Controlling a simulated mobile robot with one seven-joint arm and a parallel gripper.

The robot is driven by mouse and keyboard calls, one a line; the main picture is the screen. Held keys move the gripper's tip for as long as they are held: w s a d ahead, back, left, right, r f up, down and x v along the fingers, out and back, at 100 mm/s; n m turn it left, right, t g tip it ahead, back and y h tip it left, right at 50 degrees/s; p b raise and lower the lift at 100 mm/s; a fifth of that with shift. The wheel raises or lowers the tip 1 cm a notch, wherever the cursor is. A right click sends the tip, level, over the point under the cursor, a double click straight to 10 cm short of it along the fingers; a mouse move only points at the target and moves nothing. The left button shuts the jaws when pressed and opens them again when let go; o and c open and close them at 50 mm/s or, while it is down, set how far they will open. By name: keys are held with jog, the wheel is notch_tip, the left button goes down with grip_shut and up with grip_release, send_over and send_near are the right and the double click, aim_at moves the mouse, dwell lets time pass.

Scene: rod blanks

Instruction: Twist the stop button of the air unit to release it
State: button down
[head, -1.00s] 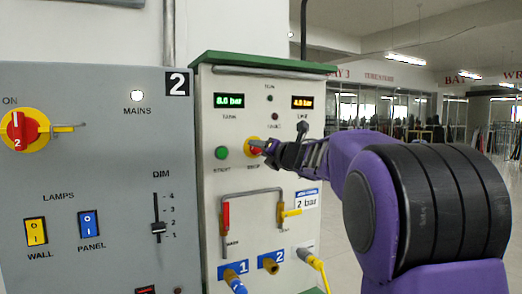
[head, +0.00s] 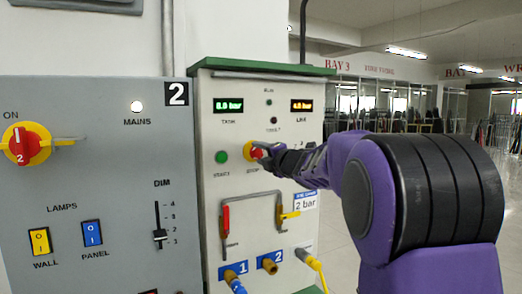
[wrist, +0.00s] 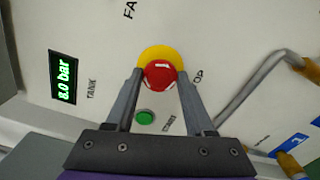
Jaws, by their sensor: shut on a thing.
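The stop button (head: 256,152) is a red mushroom head on a yellow ring, on the front of the pale air unit (head: 209,115). In the wrist view the stop button (wrist: 159,76) sits between the two finger ends of my gripper (wrist: 160,80). My gripper (head: 263,152) is shut on the button's red head, reaching in from the right in the head view.
Below the stop button are a grey pipe loop (head: 250,193) with a red lever (head: 226,217) and a yellow lever (head: 291,215), and hose ports. A grey switch panel (head: 110,180) stands at left. Open floor lies to the right.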

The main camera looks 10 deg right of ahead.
jog(key=shift+a+r+m, duration=0.15)
jog(key=shift+r+m, duration=0.1)
jog(key=shift+m, duration=0.35)
jog(key=c, duration=0.7)
grip_release()
jog(key=o, duration=0.4)
jog(key=shift+w+f, duration=0.15)
jog(key=shift+o, duration=0.2)
jog(key=shift+f, duration=0.1)
